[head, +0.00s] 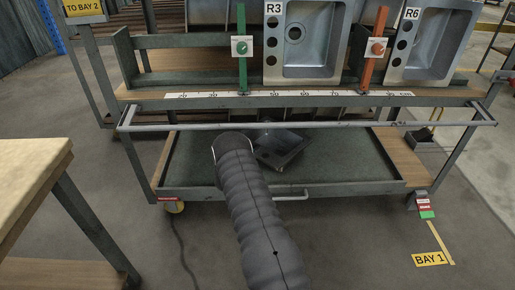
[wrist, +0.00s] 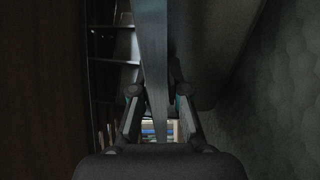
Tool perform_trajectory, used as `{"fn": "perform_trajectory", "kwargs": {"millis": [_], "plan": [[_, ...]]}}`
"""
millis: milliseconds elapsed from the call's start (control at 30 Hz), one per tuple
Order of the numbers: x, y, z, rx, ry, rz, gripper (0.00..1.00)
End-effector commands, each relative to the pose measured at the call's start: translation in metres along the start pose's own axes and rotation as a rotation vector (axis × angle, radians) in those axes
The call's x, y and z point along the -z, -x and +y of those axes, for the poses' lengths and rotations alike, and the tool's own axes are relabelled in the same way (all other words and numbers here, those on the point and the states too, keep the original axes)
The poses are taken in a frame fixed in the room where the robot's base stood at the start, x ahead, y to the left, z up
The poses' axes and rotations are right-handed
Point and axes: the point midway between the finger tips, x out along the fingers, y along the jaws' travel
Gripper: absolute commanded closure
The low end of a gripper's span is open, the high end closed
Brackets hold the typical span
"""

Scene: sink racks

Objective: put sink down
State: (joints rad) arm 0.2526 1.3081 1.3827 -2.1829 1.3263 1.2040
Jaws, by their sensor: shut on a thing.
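My gripper (wrist: 160,92) is shut on the thin edge of a grey metal sink (wrist: 152,45), which runs up between the fingers in the wrist view. In the head view my arm reaches under the cart's front rail, and the held sink (head: 284,150) shows as a dark, tilted piece over the green-lined lower tray (head: 350,165). My arm hides the fingers there and part of the sink. I cannot tell whether the sink touches the tray. The tray's green lining also fills the right of the wrist view (wrist: 285,100).
Sinks R3 (head: 318,40) and R6 (head: 433,42) stand on the cart's upper rack. A green post (head: 242,55) and an orange post (head: 375,50) rise beside a ruler strip (head: 290,94). The front rail (head: 330,125) crosses above the tray. A wooden table (head: 30,170) is at left.

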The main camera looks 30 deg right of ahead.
Motion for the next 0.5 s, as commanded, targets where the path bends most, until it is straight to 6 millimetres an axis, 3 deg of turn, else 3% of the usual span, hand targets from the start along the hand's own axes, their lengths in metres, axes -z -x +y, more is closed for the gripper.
{"fn": "perform_trajectory", "kwargs": {"millis": [100, 500], "plan": [[-0.0008, -0.002, -0.0094, -0.007, -0.002, -0.003, 1.0], [-0.0028, -0.0039, -0.0126, -0.007, -0.003, -0.006, 1.0]]}}
